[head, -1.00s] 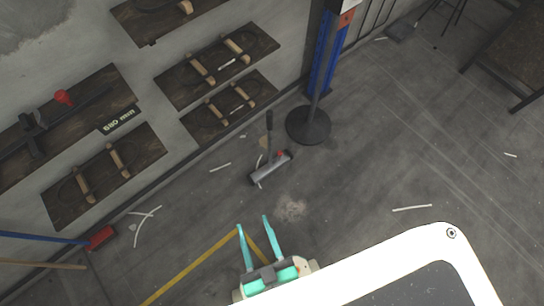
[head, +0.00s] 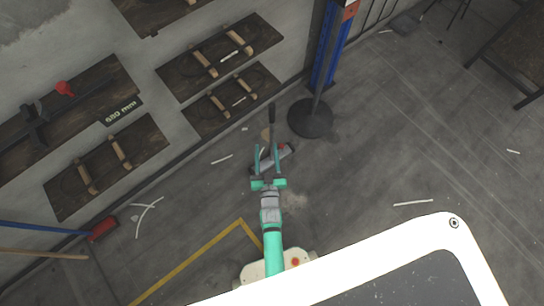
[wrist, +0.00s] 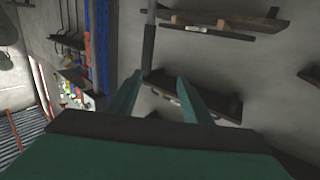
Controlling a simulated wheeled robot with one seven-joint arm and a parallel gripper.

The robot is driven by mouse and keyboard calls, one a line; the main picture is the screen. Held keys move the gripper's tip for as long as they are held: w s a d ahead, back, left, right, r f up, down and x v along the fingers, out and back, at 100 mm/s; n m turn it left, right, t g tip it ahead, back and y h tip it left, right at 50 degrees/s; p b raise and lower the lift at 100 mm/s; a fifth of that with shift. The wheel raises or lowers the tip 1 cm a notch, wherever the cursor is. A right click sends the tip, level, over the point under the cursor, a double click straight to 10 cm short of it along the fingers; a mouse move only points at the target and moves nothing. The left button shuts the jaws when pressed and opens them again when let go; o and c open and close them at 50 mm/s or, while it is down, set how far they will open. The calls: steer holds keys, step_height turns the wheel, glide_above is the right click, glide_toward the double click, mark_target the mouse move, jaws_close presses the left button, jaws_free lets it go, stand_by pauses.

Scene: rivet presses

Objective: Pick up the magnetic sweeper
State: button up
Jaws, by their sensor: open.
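The magnetic sweeper (head: 286,154) stands on the concrete floor near the wall, a grey bar head with a red spot and an upright dark-topped handle. In the head view my gripper (head: 266,149) overlaps its head and hides part of it. My gripper is open and empty, with two teal fingers. In the wrist view a grey shaft with a dark grip (wrist: 148,45), apparently the sweeper's handle, shows just beyond the fingertips (wrist: 160,75), closer to the left one. I see no contact.
A blue post and a stand with a round dark base (head: 311,118) are close on the right. Wooden wall boards (head: 232,100) hang behind. A red broom head (head: 101,228) is at far left. White strips lie about; the floor to the right is mostly clear.

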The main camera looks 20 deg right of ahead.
steer(key=h, duration=0.1)
glide_toward(272, 115)
steer(key=shift+m, duration=0.3)
steer(key=shift+x, duration=5.75)
steer(key=shift+f, duration=0.2)
jaws_close()
steer(key=shift+w+r, duration=0.1)
steer(key=shift+r, duration=0.1)
